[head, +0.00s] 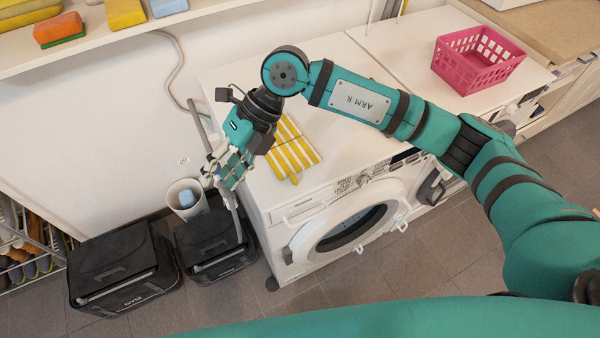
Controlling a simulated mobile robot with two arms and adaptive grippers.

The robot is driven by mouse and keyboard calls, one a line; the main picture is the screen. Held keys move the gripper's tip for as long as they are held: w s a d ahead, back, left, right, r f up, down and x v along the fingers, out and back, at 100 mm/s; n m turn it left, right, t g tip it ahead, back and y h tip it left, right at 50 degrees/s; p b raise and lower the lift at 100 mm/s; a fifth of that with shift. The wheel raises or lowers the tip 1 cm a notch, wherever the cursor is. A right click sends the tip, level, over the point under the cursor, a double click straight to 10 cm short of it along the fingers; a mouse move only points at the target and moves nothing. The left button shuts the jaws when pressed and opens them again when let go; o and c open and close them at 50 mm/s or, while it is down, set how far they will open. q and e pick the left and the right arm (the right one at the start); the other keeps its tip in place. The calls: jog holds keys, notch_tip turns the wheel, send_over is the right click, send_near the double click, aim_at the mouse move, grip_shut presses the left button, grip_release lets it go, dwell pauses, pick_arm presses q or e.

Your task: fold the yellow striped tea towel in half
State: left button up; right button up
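The yellow and white striped tea towel (297,157) lies on the white top of the washing machine, near its left end. A crosswise line divides the towel into a far and a near part, and a small yellow tab sticks out at its near edge. Part of its left side is hidden behind my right gripper and wrist. My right gripper (222,180) points down to the left of the towel, by the machine's left edge. I see no towel cloth between its fingers, and its finger gap is not clear. My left gripper is out of view.
The washing machine (300,205) has its round door at the front. A pink basket (476,62) stands to the right on the worktop. A white bin (186,199) and black bags (122,268) stand at left. A shelf (95,45) runs along the upper left.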

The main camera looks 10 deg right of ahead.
jog(key=w+d+m+t+h, duration=0.1)
jog(key=w+d+t+h, duration=0.1)
jog(key=w+d+h, duration=0.35)
jog(key=w+d+t+h, duration=0.1)
jog(key=w+d+h, duration=0.15)
jog(key=d, duration=0.65)
jog(key=p, duration=0.4)
send_near(295, 180)
notch_tip(295, 180, down, 8)
jog(key=shift+d+r, duration=0.1)
jog(key=shift+d, duration=0.05)
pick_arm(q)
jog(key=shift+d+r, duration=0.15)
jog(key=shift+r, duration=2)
pick_arm(e)
jog(key=shift+f, duration=0.65)
grip_shut()
